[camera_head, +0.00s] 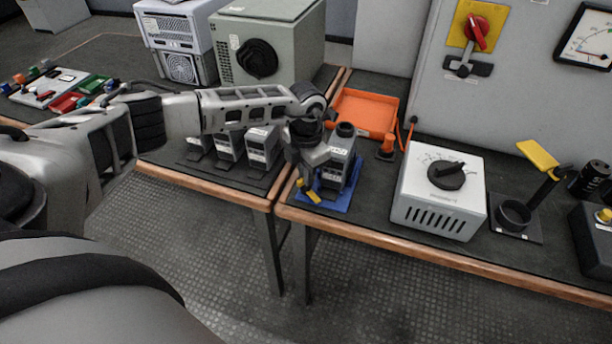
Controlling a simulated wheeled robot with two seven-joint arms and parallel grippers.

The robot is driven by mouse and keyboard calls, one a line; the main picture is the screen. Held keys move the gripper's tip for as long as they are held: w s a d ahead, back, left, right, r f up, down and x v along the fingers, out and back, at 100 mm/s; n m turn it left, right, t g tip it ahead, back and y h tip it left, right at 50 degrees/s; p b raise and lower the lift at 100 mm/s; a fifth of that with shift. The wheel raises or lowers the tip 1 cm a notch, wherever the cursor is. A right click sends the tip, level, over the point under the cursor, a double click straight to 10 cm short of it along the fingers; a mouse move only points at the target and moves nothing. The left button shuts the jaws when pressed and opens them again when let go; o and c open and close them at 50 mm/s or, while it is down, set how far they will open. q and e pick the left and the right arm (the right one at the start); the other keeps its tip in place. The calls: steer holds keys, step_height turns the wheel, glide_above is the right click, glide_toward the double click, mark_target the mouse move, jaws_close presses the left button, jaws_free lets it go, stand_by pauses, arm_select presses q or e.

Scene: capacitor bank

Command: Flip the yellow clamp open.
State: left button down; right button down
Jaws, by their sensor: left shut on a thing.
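The yellow clamp (313,196) is a small yellow piece at the front left of a blue base (338,204). A grey capacitor unit (341,160) stands upright on that base. My left arm reaches in from the left, and my left gripper (303,183) points down at the front left of the unit. It is shut on the yellow clamp; the fingers hide part of it, and its exact angle is hard to tell. My right gripper is out of view.
Several similar grey units (230,147) stand left of my gripper. An orange tray (366,112) lies behind the unit. A white box with a black knob (438,192) stands to the right, then a black stand with a yellow flap (538,155). The wooden table edge runs in front.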

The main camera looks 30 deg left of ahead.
arm_select(q)
steer(key=m+b, duration=0.2)
steer(key=m, duration=0.2)
steer(key=shift+w+m, duration=0.1)
steer(key=shift+m, duration=0.2)
steer(key=m+b, duration=0.2)
steer(key=m, duration=0.2)
steer(key=shift+m+b, duration=0.55)
steer(key=shift+m, duration=0.65)
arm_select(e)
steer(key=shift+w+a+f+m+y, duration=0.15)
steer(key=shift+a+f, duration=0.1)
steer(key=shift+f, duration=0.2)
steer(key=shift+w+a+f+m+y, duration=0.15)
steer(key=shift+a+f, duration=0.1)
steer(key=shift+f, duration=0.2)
arm_select(q)
steer(key=shift+r, duration=0.1)
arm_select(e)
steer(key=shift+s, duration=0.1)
arm_select(q)
steer(key=c, duration=1.5)
jaws_free()
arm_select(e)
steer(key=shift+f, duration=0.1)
